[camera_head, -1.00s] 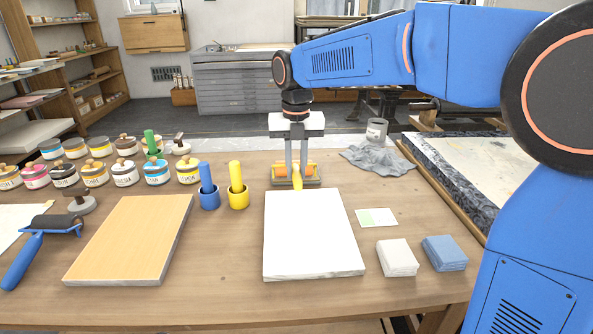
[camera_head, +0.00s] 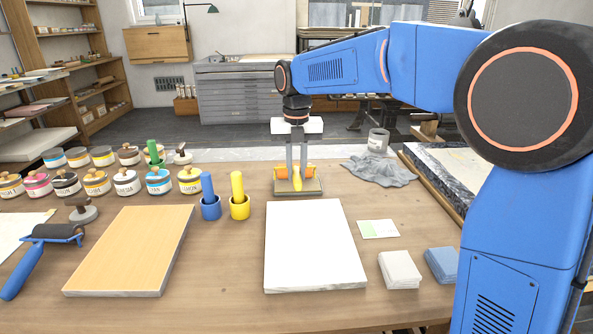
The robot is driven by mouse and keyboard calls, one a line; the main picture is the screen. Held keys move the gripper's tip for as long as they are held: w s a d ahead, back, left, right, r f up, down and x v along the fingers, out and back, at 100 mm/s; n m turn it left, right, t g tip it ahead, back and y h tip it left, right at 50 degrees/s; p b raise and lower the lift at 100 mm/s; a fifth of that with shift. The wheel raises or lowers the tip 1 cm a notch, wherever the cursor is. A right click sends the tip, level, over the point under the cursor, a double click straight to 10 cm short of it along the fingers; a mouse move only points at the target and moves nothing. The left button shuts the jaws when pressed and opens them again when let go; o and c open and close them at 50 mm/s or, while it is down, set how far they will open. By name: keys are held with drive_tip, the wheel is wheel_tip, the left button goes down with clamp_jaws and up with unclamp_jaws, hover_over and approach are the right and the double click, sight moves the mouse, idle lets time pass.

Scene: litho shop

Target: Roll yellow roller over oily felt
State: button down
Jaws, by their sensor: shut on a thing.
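My gripper (camera_head: 297,160) points straight down at the back middle of the table. It is shut on the yellow roller, whose handle (camera_head: 297,184) points toward me and whose orange-yellow ends (camera_head: 281,175) show on both sides of the fingers. The roller is over a small brownish pad in a shallow tray, which I take to be the oily felt (camera_head: 313,188). The roller appears to rest on it, but the fingers and handle hide the middle of the contact.
A white slab (camera_head: 312,245) lies in front of the felt. Blue (camera_head: 210,205) and yellow (camera_head: 240,207) cups with upright handles stand to its left, near several ink jars (camera_head: 127,182). A grey cloth (camera_head: 380,170) and a clear jar (camera_head: 378,141) are at the right.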

sight(298, 182)
drive_tip(key=shift+s, duration=3.25)
drive_tip(key=shift+r, duration=1.5)
drive_tip(key=shift+w, duration=0.15)
drive_tip(key=w, duration=0.6)
drive_tip(key=shift+w, duration=0.2)
